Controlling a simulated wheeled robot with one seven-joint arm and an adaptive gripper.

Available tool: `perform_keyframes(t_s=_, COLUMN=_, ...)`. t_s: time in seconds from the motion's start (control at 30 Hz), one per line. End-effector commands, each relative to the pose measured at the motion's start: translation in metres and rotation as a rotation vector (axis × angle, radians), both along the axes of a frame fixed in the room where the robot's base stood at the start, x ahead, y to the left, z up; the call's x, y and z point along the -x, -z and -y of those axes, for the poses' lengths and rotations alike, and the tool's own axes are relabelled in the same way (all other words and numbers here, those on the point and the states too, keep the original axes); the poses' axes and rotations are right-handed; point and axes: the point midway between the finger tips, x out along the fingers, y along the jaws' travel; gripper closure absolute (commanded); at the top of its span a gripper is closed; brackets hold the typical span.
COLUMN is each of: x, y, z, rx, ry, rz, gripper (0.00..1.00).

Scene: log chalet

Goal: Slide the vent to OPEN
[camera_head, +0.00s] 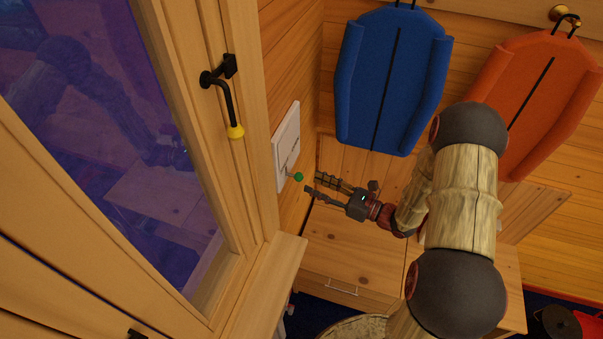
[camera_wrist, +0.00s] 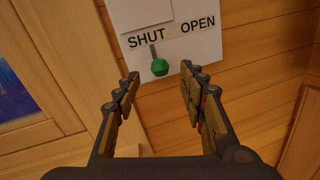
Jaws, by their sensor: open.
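The vent is a white plate (camera_wrist: 209,47) on the wooden wall, lettered SHUT on the left and OPEN on the right in the wrist view. Its green knob (camera_wrist: 160,68) hangs on a short stem under the word SHUT. In the head view the plate (camera_head: 287,147) is seen at a slant beside the window, with the green knob (camera_head: 298,177) at its lower edge. My gripper (camera_head: 311,183) is open and empty, close in front of the knob. In the wrist view the knob lies ahead, between and beyond the open fingertips (camera_wrist: 158,77), apart from both.
The window frame (camera_head: 250,110) with a black handle tipped in yellow (camera_head: 235,131) stands left of the vent. A wooden cabinet (camera_head: 350,250) is below my gripper.

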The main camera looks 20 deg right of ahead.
Motion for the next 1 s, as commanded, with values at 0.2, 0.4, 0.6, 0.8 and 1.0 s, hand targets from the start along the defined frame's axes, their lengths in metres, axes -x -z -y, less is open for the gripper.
perform_keyframes(t_s=0.2, x=-0.024, y=0.000, z=-0.025, rx=0.003, ry=-0.006, rz=0.000, gripper=0.59)
perform_keyframes(t_s=0.4, x=-0.042, y=0.000, z=-0.041, rx=0.003, ry=-0.005, rz=0.000, gripper=0.59)
perform_keyframes(t_s=0.6, x=-0.049, y=0.000, z=-0.047, rx=0.003, ry=-0.003, rz=-0.001, gripper=0.59)
perform_keyframes(t_s=0.8, x=-0.049, y=0.000, z=-0.047, rx=0.003, ry=-0.003, rz=-0.001, gripper=0.59)
perform_keyframes(t_s=1.0, x=-0.049, y=0.000, z=-0.047, rx=0.004, ry=-0.003, rz=0.000, gripper=0.69)
